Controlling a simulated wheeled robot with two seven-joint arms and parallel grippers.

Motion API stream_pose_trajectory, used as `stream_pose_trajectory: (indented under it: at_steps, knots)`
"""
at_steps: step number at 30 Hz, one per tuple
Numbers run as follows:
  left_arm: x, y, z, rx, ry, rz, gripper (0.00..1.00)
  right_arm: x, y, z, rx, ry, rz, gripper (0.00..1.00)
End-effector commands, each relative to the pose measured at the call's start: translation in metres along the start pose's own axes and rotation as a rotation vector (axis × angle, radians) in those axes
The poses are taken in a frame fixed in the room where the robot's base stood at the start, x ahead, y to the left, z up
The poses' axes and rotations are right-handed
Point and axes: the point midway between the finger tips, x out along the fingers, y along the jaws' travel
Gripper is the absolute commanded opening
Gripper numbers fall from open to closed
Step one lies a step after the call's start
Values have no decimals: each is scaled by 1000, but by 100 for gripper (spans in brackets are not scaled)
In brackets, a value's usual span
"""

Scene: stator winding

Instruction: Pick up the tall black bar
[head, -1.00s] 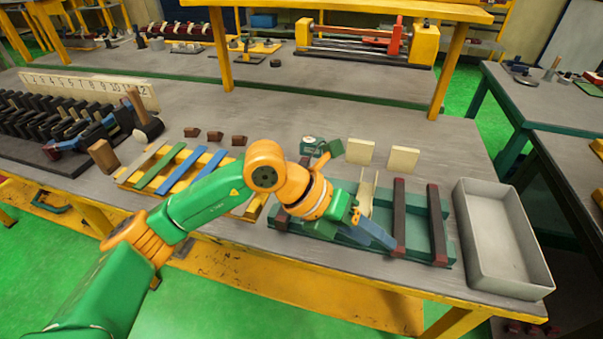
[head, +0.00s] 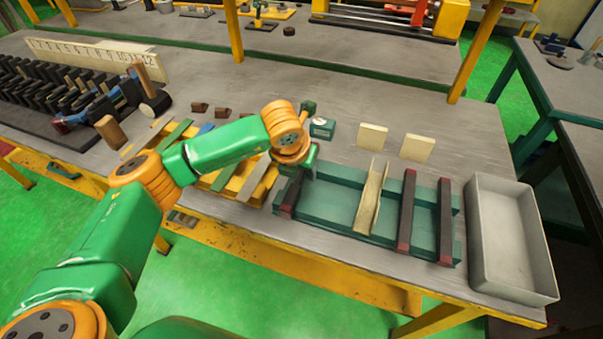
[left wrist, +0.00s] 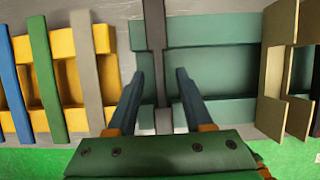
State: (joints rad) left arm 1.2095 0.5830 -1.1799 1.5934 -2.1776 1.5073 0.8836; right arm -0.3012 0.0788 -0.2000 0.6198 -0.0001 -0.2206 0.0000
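A dark bar (head: 288,198) with a reddish end lies across the left end of the green rack (head: 335,212). Two more black bars with red ends, one (head: 407,210) and another (head: 445,220), lie across the rack's right part. My left gripper (head: 292,182) is over the leftmost bar, hiding much of it in the head view. In the left wrist view, my left gripper (left wrist: 160,80) is open, with one finger on each side of the dark bar (left wrist: 154,35). Whether the fingers touch it I cannot tell. My right gripper is not in view.
A cream channel piece (head: 370,198) lies across the rack's middle. A grey tray (head: 507,230) stands to the right. A yellow rack (head: 225,183) with coloured strips is left of the green rack. Two cream blocks, one (head: 372,136) and another (head: 418,147), stand behind.

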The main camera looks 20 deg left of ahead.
Motion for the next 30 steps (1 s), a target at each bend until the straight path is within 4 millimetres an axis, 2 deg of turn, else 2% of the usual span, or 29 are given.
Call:
stream_pose_trajectory:
  at_steps: [1, 5, 6, 30]
  knots:
    - [0, 0, 0, 0, 0, 0, 40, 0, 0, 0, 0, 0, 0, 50]
    - [0, 0, 0, 0, 0, -1, 5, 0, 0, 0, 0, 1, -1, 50]
    - [0, 0, 0, 0, 0, -1, 0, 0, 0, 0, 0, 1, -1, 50]
    - [-1, 0, 0, 0, -1, -1, 0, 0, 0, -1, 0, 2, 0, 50]
